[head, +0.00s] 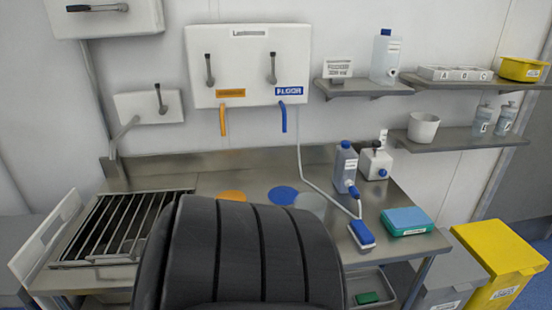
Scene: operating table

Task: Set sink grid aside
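The sink grid (124,229) is a metal rack of parallel bars in a rectangular frame. It lies over the dark sink opening at the left end of the steel counter (230,182). A dark ribbed part of my own body fills the lower middle and hides the front middle of the counter, close to the grid's right side. Neither of my grippers is in view, and nothing is seen touching the grid.
A white panel (44,248) stands left of the sink. Orange (232,195) and blue (283,195) discs mark the counter's middle. A bottle (345,166), blue-ended brush (361,234) and teal sponge (407,221) sit at the right. A yellow bin (497,262) stands beyond.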

